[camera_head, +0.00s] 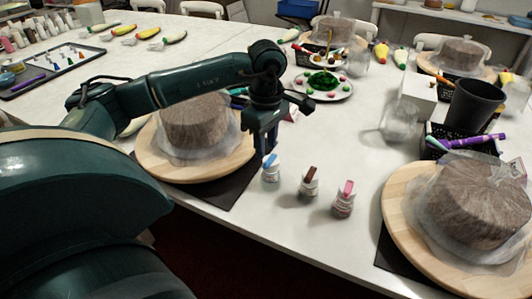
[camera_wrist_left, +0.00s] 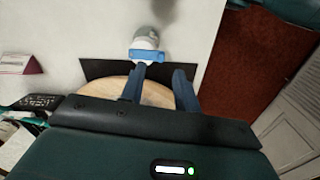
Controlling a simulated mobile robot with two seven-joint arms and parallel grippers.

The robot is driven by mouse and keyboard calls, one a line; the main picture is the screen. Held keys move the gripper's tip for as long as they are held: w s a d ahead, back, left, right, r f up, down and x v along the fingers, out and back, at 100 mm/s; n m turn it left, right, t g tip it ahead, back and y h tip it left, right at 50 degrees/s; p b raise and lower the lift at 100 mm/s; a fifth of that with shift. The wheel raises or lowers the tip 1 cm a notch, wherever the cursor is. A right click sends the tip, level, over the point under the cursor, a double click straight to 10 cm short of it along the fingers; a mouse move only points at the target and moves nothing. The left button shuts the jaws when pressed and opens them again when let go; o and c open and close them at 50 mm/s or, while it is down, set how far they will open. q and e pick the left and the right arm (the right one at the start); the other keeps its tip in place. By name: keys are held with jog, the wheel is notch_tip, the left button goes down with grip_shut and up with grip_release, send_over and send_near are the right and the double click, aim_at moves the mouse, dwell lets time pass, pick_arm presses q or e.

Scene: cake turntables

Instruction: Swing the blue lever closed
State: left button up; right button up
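The blue lever (camera_head: 270,160) sits on top of a small white bottle (camera_head: 271,173) near the table's front edge. In the left wrist view the blue lever (camera_wrist_left: 147,56) lies across the near side of the bottle (camera_wrist_left: 146,38). My left gripper (camera_head: 265,148) points down just above and beside the lever. In the wrist view its two fingers (camera_wrist_left: 160,72) are apart with nothing held between them. The left-hand finger's tip reaches the lever's edge in the picture; I cannot tell whether they touch. My right gripper is not in view.
Two similar bottles, with a brown lever (camera_head: 311,171) and a pink lever (camera_head: 347,187), stand to the right. A wooden turntable (camera_head: 160,166) with a wrapped cake is close on the left, another (camera_head: 402,205) on the right.

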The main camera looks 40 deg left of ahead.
aim_at(266, 162)
pick_arm(q)
notch_tip(266, 162, up, 9)
dwell(0.8)
